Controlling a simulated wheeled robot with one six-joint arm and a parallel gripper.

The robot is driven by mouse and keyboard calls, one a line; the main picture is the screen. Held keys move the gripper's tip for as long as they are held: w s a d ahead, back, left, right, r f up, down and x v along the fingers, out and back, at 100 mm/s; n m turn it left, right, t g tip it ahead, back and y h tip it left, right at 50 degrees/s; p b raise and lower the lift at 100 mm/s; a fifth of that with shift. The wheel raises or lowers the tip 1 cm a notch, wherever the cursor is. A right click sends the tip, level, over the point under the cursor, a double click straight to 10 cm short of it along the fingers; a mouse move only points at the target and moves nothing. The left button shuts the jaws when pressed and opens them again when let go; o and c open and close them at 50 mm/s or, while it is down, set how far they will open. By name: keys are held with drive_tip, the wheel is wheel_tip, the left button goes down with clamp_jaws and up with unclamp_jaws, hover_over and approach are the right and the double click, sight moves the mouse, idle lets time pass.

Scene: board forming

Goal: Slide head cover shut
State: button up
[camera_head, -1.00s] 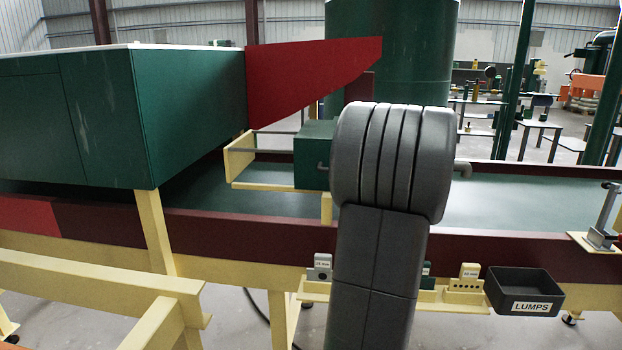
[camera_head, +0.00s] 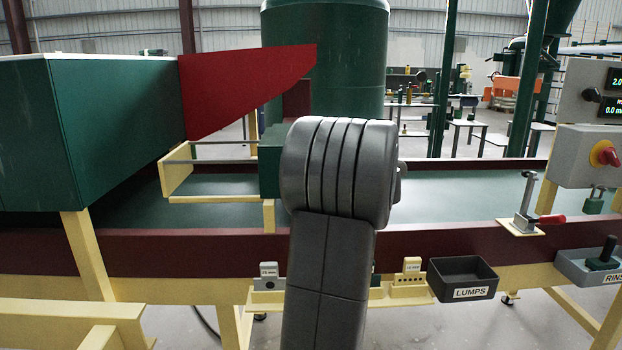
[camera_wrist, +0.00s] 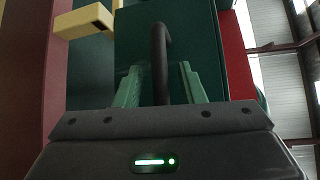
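The head cover (camera_head: 269,165) is a green box on two rails of a cream frame (camera_head: 176,181), left of my wrist in the head view; its right part is hidden behind my arm. In the wrist view its green face (camera_wrist: 205,40) fills the middle, with a dark bent bar handle (camera_wrist: 160,55) on it. My gripper (camera_wrist: 160,75) has one finger on each side of the handle, with a visible gap on both sides. It looks open around the bar. In the head view the fingers are hidden behind my wrist.
A red sloped plate (camera_head: 235,85) stands behind the frame, beside a large green housing (camera_head: 110,130). A maroon trough rim (camera_head: 180,250) runs along the front. A LUMPS tray (camera_head: 462,278), a clamp (camera_head: 524,210) and a control box (camera_head: 590,155) are to the right.

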drive_tip(key=v, duration=1.3)
drive_tip(key=shift+s+d+b, duration=0.3)
drive_tip(key=shift+b, duration=0.05)
drive_tip(key=p+x, duration=0.1)
drive_tip(key=x, duration=1.3)
drive_tip(key=shift+w+a, duration=0.15)
drive_tip(key=a, duration=0.3)
drive_tip(key=shift+a+r, duration=0.1)
drive_tip(key=shift+a, duration=0.55)
drive_tip(key=shift+d, duration=0.1)
